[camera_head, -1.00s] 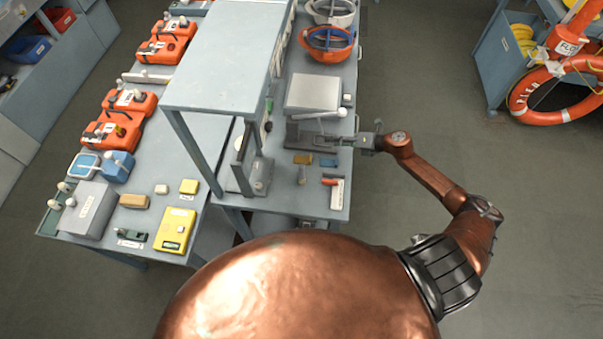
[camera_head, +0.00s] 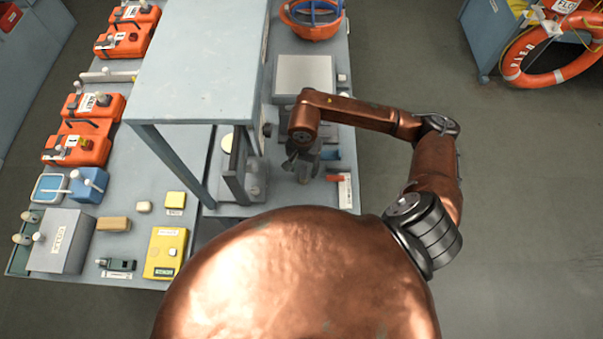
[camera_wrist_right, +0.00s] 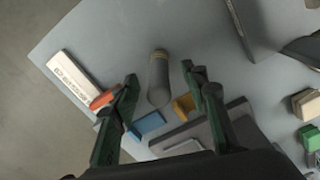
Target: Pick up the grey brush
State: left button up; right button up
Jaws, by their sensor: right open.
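The grey brush (camera_wrist_right: 159,80) is a short grey cylinder with a tan end, on the grey bench top in the right wrist view. It shows between the two green-black fingers of my right gripper (camera_wrist_right: 161,72), which is open; I see no finger touching it. In the head view my right gripper (camera_head: 303,168) is over the front part of the bench, and gripper and arm hide the brush there. My left gripper is not in view.
Near the brush lie a yellow block (camera_wrist_right: 184,107), a blue block (camera_wrist_right: 148,123), a red item (camera_wrist_right: 103,98) and a white label plate (camera_wrist_right: 75,80). A raised grey shelf (camera_head: 200,60) stands left of my arm. A grey box (camera_head: 304,74) sits behind.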

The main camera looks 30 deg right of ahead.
aim_at(303, 176)
jog(key=f, duration=0.1)
jog(key=f+p, duration=0.1)
jog(key=f, duration=0.1)
jog(key=shift+s+a+f, duration=0.15)
jog(key=shift+s+f, duration=0.05)
jog(key=shift+f, duration=0.05)
jog(key=shift+w+f, duration=0.1)
jog(key=shift+f, duration=0.85)
jog(key=c, duration=1.1)
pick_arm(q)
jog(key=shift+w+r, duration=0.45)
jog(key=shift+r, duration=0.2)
pick_arm(e)
grip_shut()
